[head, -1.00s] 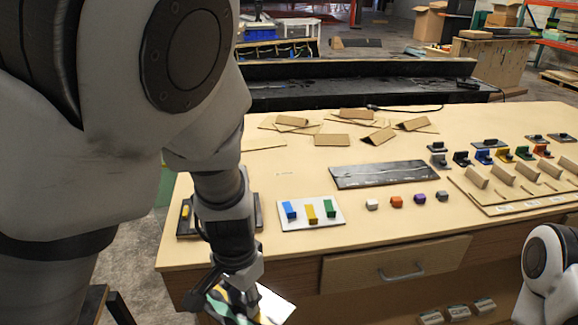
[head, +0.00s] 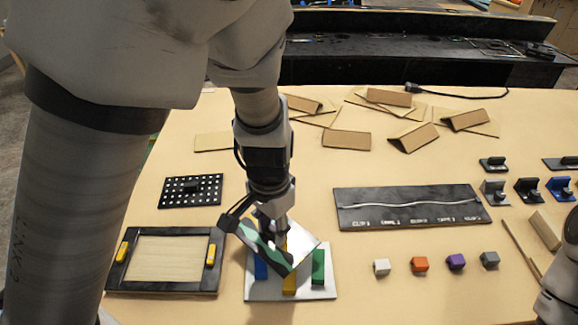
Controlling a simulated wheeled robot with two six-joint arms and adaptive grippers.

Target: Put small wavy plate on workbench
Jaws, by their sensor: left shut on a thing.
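The small wavy plate (head: 259,246) has a dark and green wavy pattern and a pale shiny part at its right. My left gripper (head: 277,233) is shut on it and holds it tilted, in front of a white board with coloured blocks. I cannot tell whether the plate touches the blocks. The gripper hides part of the plate. The workbench (head: 345,265) has a light tan top. Part of my right arm shows at the right edge, but its gripper is out of view.
The white board (head: 319,293) carries blue, yellow and green blocks. A black frame (head: 165,290) and a dotted black panel (head: 192,190) lie to its left. Several small cubes and a dark panel (head: 410,207) lie to its right. Cardboard pieces (head: 346,140) lie behind. The tabletop between is bare.

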